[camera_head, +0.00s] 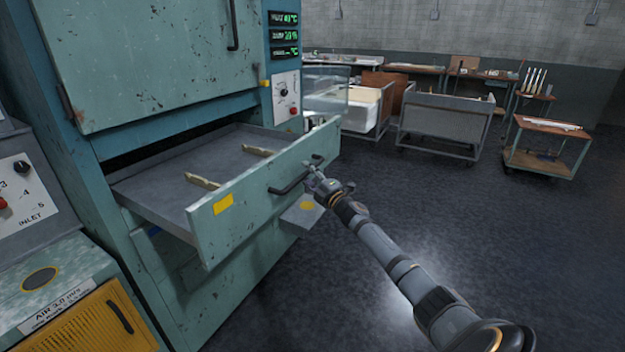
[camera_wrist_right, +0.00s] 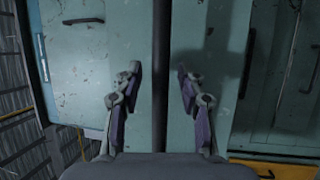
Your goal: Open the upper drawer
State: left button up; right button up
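The upper drawer (camera_head: 262,197) of the teal oven stands pulled well out, and its grey tray shows behind the worn front with a yellow label. The drawer's dark bar handle (camera_head: 290,180) is on the front's outer face. My right gripper (camera_head: 312,168) is at the right end of this handle in the head view; contact cannot be told. In the right wrist view my right gripper (camera_wrist_right: 159,75) has its two fingers apart, with teal panels and a dark vertical strip behind them. My left gripper is not in view.
Two pale supports (camera_head: 202,182) are in the drawer. A lower grey ledge with a yellow mark (camera_head: 303,208) juts out beneath it. A control panel (camera_head: 286,95) is beside the oven door. Carts and benches (camera_head: 445,122) stand at the back; the floor on the right is clear.

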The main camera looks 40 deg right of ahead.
jog(key=s+f, duration=0.1)
jog(key=s, duration=0.6)
jog(key=shift+f, duration=0.2)
dwell(0.4)
jog(key=s+f+m+g+h, duration=0.1)
jog(key=s+f+m+g, duration=0.3)
jog(key=f, duration=0.9)
jog(key=s+f+m+g+h, duration=0.15)
jog(key=s+f, duration=0.45)
jog(key=f, duration=0.7)
jog(key=s+f+m+g+h, duration=0.1)
jog(key=s+f+m+g, duration=0.35)
jog(key=f, duration=0.85)
jog(key=s+a+f+m+g+y, duration=0.15)
jog(key=s+a+f, duration=0.25)
jog(key=s+f, duration=0.4)
jog(key=s+a+f+m+g, duration=0.2)
jog(key=s+a+f, duration=0.1)
jog(key=s+f, duration=0.45)
jog(key=s+a+f+m+g, duration=0.1)
jog(key=s+a+f, duration=0.2)
jog(key=s+a, duration=0.2)
jog(key=s+a+f+m+g, duration=0.1)
jog(key=s+a+f+g, duration=0.1)
jog(key=s, duration=0.8)
jog(key=s+a+f+m+g+y, duration=0.1)
jog(key=s+a+f+g, duration=0.1)
jog(key=s+a+f, duration=0.2)
jog(key=s+a, duration=0.3)
jog(key=shift+s+a+f, duration=0.3)
